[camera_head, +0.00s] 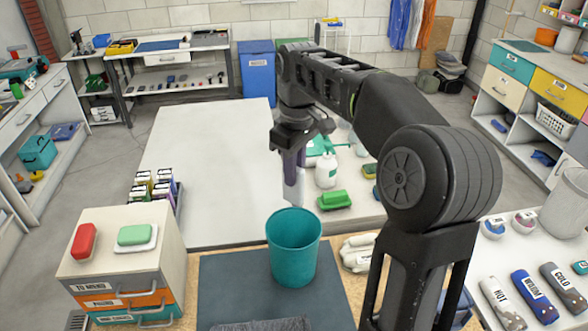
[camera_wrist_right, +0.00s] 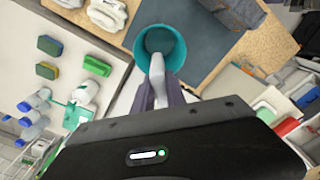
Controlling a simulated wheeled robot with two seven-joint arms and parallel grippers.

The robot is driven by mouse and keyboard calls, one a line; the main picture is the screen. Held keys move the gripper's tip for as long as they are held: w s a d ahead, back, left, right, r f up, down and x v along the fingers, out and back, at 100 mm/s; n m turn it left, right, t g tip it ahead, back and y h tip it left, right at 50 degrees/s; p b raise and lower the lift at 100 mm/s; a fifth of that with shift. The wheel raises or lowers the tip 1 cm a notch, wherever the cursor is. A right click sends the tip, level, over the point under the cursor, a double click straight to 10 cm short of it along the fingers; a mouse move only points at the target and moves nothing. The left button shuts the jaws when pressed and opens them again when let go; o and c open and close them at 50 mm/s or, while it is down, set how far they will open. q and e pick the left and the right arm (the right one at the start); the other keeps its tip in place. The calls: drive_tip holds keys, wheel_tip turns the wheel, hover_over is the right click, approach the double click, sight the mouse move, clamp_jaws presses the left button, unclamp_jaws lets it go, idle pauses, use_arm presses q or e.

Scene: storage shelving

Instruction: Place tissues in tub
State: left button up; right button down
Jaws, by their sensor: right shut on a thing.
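A teal round tub (camera_head: 293,240) stands upright on a dark mat near the front edge of the table. It also shows in the wrist view (camera_wrist_right: 180,48), where its opening faces the camera. My right gripper (camera_head: 294,185) hangs above and just behind the tub in the head view, fingers pointing down. It is shut on a pale, narrow, whitish piece that looks like a tissue (camera_wrist_right: 157,68). In the wrist view its end overlaps the tub's opening; I cannot tell its height above the rim. My left gripper is not in view.
White bundled items (camera_head: 358,252) lie right of the tub. A green sponge-like block (camera_head: 334,200) and a white bottle (camera_head: 326,170) stand behind it. A drawer unit (camera_head: 115,255) with a red and a green block is at left. The white tabletop (camera_head: 205,150) behind is largely clear.

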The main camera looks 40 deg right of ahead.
sight(294, 202)
drive_tip(key=shift+d+f, duration=0.1)
drive_tip(key=shift+f, duration=0.4)
wheel_tip(294, 202, down, 4)
drive_tip(key=shift+r, duration=0.1)
wheel_tip(294, 202, down, 5)
drive_tip(key=shift+r+b, duration=0.2)
drive_tip(key=shift+b, duration=1.05)
drive_tip(key=shift+f+b, duration=0.55)
drive_tip(key=shift+f, duration=0.2)
drive_tip(key=c, duration=1.3)
unclamp_jaws()
